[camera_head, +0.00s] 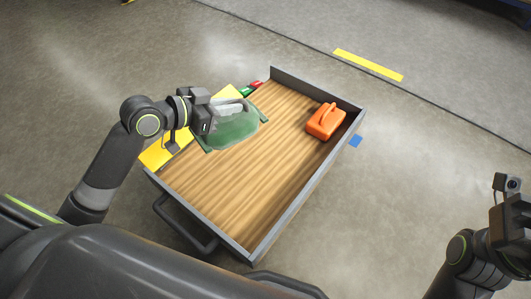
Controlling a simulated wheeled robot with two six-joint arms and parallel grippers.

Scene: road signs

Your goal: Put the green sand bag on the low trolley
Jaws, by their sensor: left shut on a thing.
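The green sand bag (232,131) is at the far left part of the low trolley (318,184), over its wooden deck. My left gripper (222,112) is shut on the top of the bag, and its jaws partly hide it. I cannot tell whether the bag rests on the deck or hangs just above it. The trolley has a grey rim and a dark handle at the near side. My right gripper (510,215) is at the right edge of the view, away from the trolley, and its fingertips do not show clearly.
An orange object with a handle (325,121) stands on the deck at the far right. Yellow pieces (168,150) lie along the left rim, with small green and red items (256,86) at the far left corner. The middle and near deck is clear.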

